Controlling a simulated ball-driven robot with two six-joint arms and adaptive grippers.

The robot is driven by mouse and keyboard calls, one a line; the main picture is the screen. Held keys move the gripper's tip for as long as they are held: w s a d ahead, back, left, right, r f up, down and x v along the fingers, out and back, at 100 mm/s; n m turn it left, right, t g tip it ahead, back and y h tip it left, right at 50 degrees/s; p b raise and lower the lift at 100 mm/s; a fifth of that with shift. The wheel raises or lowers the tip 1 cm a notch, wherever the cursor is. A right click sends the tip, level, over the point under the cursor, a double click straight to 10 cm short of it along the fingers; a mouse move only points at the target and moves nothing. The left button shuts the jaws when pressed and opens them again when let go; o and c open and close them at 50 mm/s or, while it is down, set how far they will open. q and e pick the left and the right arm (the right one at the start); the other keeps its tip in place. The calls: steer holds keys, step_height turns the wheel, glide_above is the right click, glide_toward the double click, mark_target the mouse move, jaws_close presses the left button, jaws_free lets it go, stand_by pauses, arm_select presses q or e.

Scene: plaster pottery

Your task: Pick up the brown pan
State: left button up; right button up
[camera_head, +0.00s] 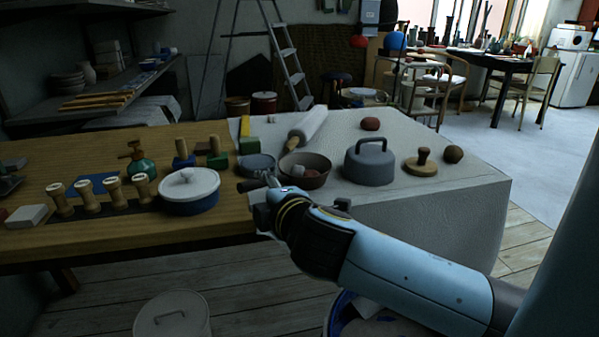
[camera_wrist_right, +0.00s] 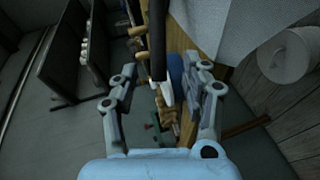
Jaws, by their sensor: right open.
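The brown pan (camera_head: 318,182) sits near the front edge of the cloth-covered part of the table, with small pale and reddish pieces inside. My right gripper (camera_head: 262,192) is at the front left of it, partly covering its near side. In the right wrist view my right gripper (camera_wrist_right: 162,76) is open. A dark bar (camera_wrist_right: 157,42), which looks like the pan's handle, runs down between its fingers. I cannot tell whether either finger touches it. My left gripper is not in view.
A blue pot with a white lid (camera_head: 189,186) stands just left of the gripper. A grey kettle-like vessel (camera_head: 369,166), a grey bowl (camera_head: 257,166) and a rolling pin (camera_head: 308,127) are close to the pan. A lidded white bin (camera_head: 172,316) stands below the table edge.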

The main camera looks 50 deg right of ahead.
mark_target(258, 185)
steer(key=x, duration=0.6)
steer(key=shift+d+b, duration=0.3)
steer(key=shift+b, duration=0.1)
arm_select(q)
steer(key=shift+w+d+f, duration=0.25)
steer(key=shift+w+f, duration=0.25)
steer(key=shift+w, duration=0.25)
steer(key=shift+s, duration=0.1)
arm_select(e)
steer(key=shift+c, duration=1)
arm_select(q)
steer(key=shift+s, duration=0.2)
arm_select(e)
jaws_close()
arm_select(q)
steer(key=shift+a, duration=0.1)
